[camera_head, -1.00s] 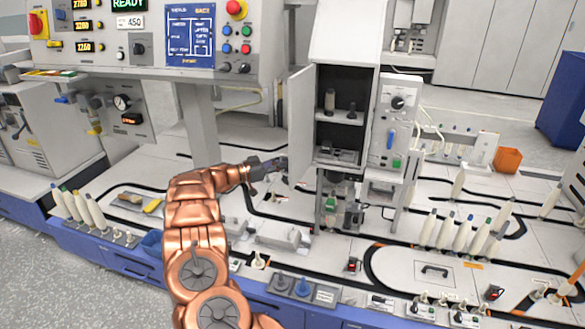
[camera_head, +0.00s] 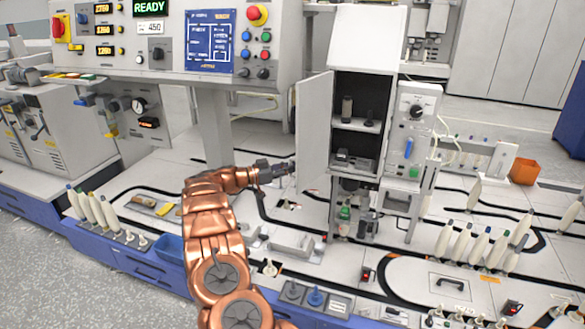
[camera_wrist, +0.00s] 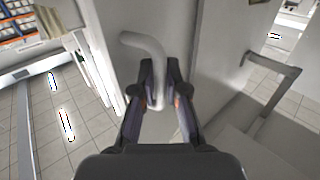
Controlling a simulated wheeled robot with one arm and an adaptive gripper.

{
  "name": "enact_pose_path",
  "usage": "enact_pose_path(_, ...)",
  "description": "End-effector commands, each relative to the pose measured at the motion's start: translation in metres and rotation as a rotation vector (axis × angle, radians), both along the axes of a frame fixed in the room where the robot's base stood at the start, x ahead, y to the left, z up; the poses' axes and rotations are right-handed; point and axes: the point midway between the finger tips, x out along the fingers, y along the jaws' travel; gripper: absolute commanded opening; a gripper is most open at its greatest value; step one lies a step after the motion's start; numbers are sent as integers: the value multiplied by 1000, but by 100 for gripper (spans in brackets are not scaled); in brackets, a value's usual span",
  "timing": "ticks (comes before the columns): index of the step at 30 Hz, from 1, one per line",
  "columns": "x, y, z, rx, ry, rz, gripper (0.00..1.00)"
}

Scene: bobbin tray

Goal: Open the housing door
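The grey-white housing (camera_head: 368,42) stands right of centre in the head view. Its door (camera_head: 314,130) stands open, swung out to the left, and the shelves inside show. My gripper (camera_head: 292,167) is at the door's outer edge, low down. In the wrist view the pale, bent door handle (camera_wrist: 150,50) runs down between the two dark fingers of my gripper (camera_wrist: 160,68), which are close on either side of it. The handle is too small to make out in the head view.
Dark bobbins (camera_head: 347,108) stand on the housing's shelf. A control box (camera_head: 411,135) with a knob is fixed to its right side. A display panel (camera_head: 210,42) hangs at upper left. White spools (camera_head: 462,245) stand at right. The bench before the door holds small fixtures.

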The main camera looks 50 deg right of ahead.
Motion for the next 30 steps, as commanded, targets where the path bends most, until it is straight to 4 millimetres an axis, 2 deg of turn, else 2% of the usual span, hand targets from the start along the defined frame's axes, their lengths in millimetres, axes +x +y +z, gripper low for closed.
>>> enact_pose_path(1,1,1,0,0,0,2,19)
enact_pose_path(6,-1,-1,0,0,0,-1,37)
enact_pose_path(17,0,1,0,-1,-1,-2,37)
enact_pose_path(23,13,20,0,0,-1,2,37)
enact_pose_path(30,38,60,0,-2,-2,0,37)
